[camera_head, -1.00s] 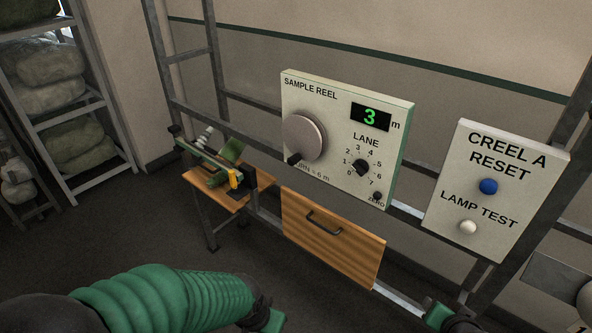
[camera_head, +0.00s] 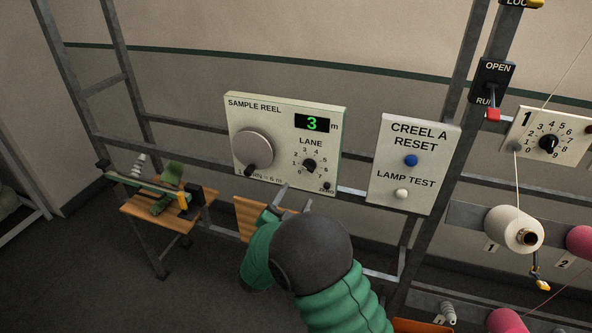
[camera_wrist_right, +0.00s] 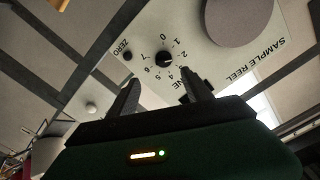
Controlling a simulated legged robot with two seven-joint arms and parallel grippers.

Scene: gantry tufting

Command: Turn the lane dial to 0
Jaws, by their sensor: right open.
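The lane dial (camera_head: 310,166) is a small black knob on the cream SAMPLE REEL panel (camera_head: 270,108), ringed by numbers 0 to 7. It also shows in the right wrist view (camera_wrist_right: 163,59), upside down; I cannot surely read which number it points at. The green display (camera_head: 312,123) reads 3 m. My right gripper (camera_head: 295,197) is open and empty, just below the panel's lower edge in the head view. In the right wrist view its fingers (camera_wrist_right: 163,85) stand apart, with the dial showing between and beyond them, not gripped. My left gripper is out of view.
A grey reel disc with a black crank knob (camera_head: 251,170) is left of the dial, the ZERO button (camera_head: 326,186) below right. The CREEL A RESET panel (camera_head: 388,181) stands to the right.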

